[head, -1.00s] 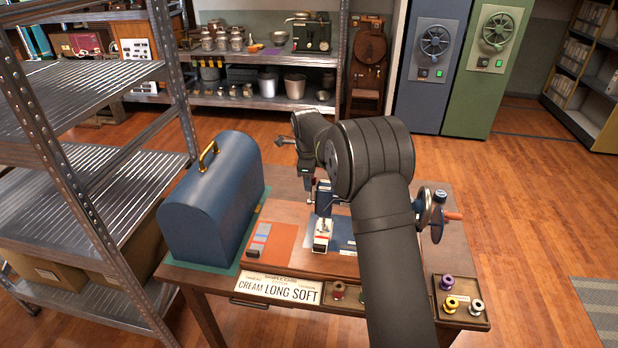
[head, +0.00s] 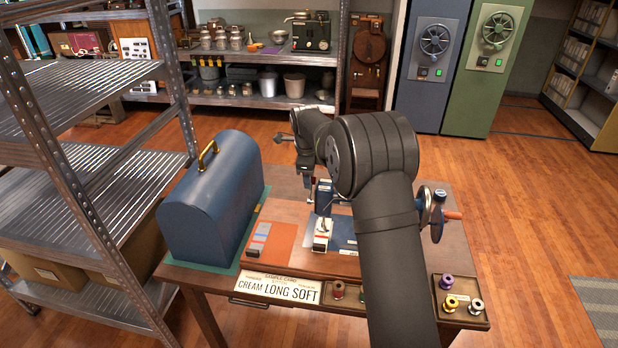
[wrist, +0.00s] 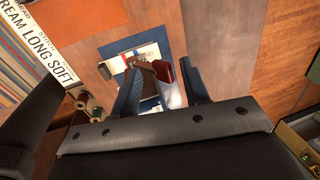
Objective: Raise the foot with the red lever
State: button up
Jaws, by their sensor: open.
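A dark blue sewing machine (head: 324,196) stands on the wooden table, mostly hidden behind my arm. Its handwheel (head: 437,212) with an orange handle shows to the right of the arm. My gripper (wrist: 163,78) is at the far left of the machine in the head view, where its fingers are small and hard to make out. In the wrist view its two blue fingers are apart. A red part (wrist: 164,72), likely the red lever, shows between them, above a pale part of the machine. I cannot tell whether either finger touches it. The foot cannot be made out clearly.
A blue domed case (head: 215,205) stands at the table's left. A sign (head: 277,288) reading "CREAM LONG SOFT" is at the front edge. A tray (head: 436,300) with thread spools is at the front right. Metal shelving (head: 95,190) stands close on the left.

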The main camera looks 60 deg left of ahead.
notch_tip(320, 180, up, 6)
jog(key=s, duration=0.1)
jog(key=shift+d+r, duration=0.25)
jog(key=shift+d, duration=0.2)
jog(key=shift+f, duration=0.1)
dwell(0.6)
jog(key=shift+w+a+f, duration=0.2)
jog(key=shift+f, duration=1.1)
jog(key=shift+w+a+f, duration=0.15)
jog(key=shift+w+f, duration=0.05)
jog(key=shift+f, duration=1.05)
jog(key=shift+w+a+f, duration=0.2)
jog(key=shift+f, duration=1.1)
jog(key=shift+r, duration=0.15)
jog(key=shift+s+d+r, duration=0.15)
jog(key=shift+s+r, duration=0.05)
jog(key=shift+r, duration=0.85)
jog(key=shift+s+d+r, duration=0.15)
jog(key=shift+r, duration=0.9)
jog(key=shift+r, duration=0.15)
jog(key=shift+w+a+f, duration=0.15)
jog(key=shift+f, duration=1.05)
jog(key=shift+w+a+f, duration=0.15)
jog(key=shift+f, duration=1)
jog(key=shift+w+a+f, duration=0.1)
